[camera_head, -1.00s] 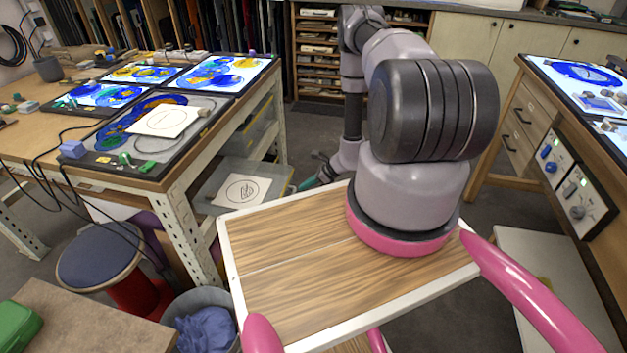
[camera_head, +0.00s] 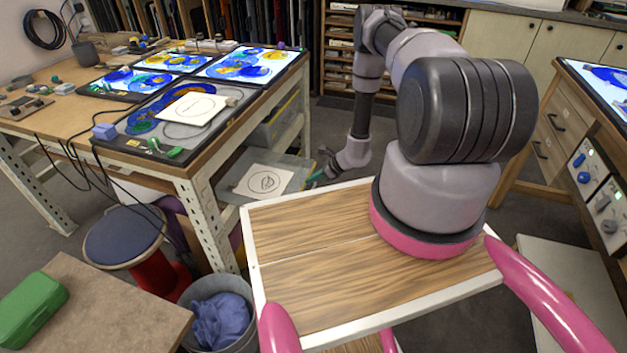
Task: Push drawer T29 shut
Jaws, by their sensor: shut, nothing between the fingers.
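A pale translucent drawer (camera_head: 288,187) sits low under the left work table and sticks out past its right side. I take it for T29, but no label is legible. A white sheet with a round black drawing (camera_head: 263,181) lies in it. My gripper (camera_head: 321,172) is low at the drawer's outer right edge, small in the picture and shut with nothing in it. I cannot tell whether its tips touch the drawer front. My arm comes down to it from the upper right.
The left table (camera_head: 55,103) carries lit glass panels; a white metal leg (camera_head: 210,225) stands near the drawer. Another clear bin (camera_head: 277,122) sits above it. A blue stool (camera_head: 125,236), a waste bin (camera_head: 218,312) and a brown-topped table (camera_head: 110,310) are nearer. Floor right of my gripper is clear.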

